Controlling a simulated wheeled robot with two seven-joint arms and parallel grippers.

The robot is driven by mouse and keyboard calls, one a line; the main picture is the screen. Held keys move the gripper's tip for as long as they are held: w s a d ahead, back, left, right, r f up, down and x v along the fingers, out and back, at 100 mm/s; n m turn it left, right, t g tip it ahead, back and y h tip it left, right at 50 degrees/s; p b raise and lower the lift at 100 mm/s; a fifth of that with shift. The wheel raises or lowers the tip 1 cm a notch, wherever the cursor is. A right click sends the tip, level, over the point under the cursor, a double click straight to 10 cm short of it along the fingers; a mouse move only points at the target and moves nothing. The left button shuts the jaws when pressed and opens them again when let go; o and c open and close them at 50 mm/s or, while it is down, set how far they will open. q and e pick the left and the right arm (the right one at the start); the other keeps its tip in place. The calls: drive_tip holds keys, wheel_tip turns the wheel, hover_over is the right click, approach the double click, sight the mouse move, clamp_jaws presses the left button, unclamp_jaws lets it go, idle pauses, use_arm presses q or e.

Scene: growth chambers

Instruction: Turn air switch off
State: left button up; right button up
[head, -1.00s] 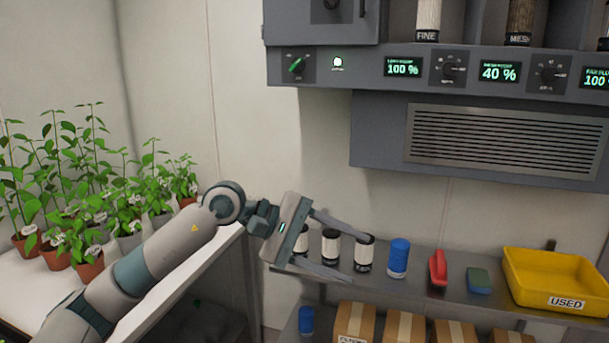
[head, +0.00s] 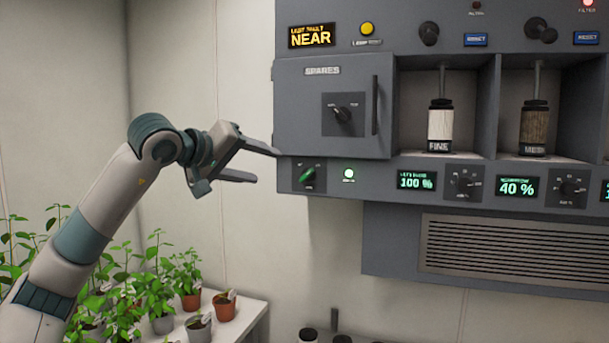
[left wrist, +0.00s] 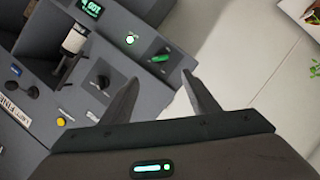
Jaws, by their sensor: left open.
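The likely air switch is a green rotary knob (head: 308,175) at the lower left of the grey control panel. A lit white-green lamp (head: 349,174) is just right of it. The knob's small labels are too small to read. In the left wrist view the green knob (left wrist: 160,58) lies beyond the fingers, with the lit lamp (left wrist: 130,39) beside it. My left gripper (head: 264,166) is open and empty, to the left of the knob and apart from it. The left gripper also shows in the left wrist view (left wrist: 160,95). My right gripper is not in view.
Above the knob is the SPARES door (head: 300,105) with its own dark knob (head: 343,114) and upright handle (head: 375,105). More dials and green displays (head: 416,181) run along the panel to the right. Potted plants (head: 190,285) stand on a white bench at lower left.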

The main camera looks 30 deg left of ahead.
sight(305, 176)
use_arm(q)
drive_tip(key=shift+w, duration=0.15)
drive_tip(key=p+x, duration=0.6)
drive_tip(key=x, duration=1)
drive_tip(key=shift+r+p, duration=0.1)
drive_tip(key=shift+p, duration=0.3)
drive_tip(key=shift+w+f, duration=0.3)
drive_tip(key=shift+w, duration=0.3)
drive_tip(key=c, duration=1)
